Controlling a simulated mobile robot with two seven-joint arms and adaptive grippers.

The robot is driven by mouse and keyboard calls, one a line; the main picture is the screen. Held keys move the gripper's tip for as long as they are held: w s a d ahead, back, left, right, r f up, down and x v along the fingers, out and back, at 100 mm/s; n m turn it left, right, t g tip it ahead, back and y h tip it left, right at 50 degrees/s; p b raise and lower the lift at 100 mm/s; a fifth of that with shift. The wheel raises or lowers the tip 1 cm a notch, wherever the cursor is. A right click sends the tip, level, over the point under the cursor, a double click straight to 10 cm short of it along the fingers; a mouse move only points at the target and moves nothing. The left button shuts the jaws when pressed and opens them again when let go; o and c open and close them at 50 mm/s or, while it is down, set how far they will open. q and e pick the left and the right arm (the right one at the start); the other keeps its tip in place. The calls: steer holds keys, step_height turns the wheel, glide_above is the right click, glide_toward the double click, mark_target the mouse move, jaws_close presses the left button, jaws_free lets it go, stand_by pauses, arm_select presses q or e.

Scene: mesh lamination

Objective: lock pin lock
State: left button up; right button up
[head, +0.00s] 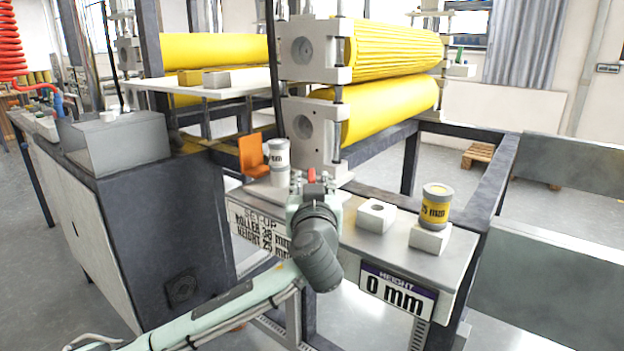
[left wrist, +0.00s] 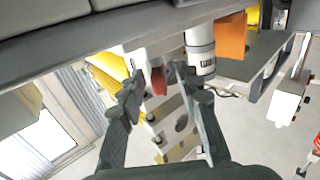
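The red lock pin (head: 311,174) shows at the foot of the roller stand, just beyond my left gripper (head: 312,186) in the head view. In the left wrist view the red pin (left wrist: 158,81) lies between the two dark fingertips of my left gripper (left wrist: 156,76). The fingers are apart, and I see a gap between the pin and at least the right finger. The pin's lower part is hidden by my gripper in the head view. My right gripper is in neither view.
A white labelled cylinder (head: 277,161) and an orange plate (head: 251,156) stand left of the pin. A yellow "25 mm" cylinder (head: 436,207) sits on a white block at right, beside an empty holder (head: 376,215). The display (head: 397,294) reads "HEIGHT 0 mm". Yellow rollers (head: 390,108) stand behind.

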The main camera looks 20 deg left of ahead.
arm_select(q)
steer(key=shift+w, duration=0.3)
jaws_close()
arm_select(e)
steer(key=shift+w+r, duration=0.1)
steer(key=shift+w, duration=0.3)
arm_select(q)
steer(key=shift+f, duration=0.1)
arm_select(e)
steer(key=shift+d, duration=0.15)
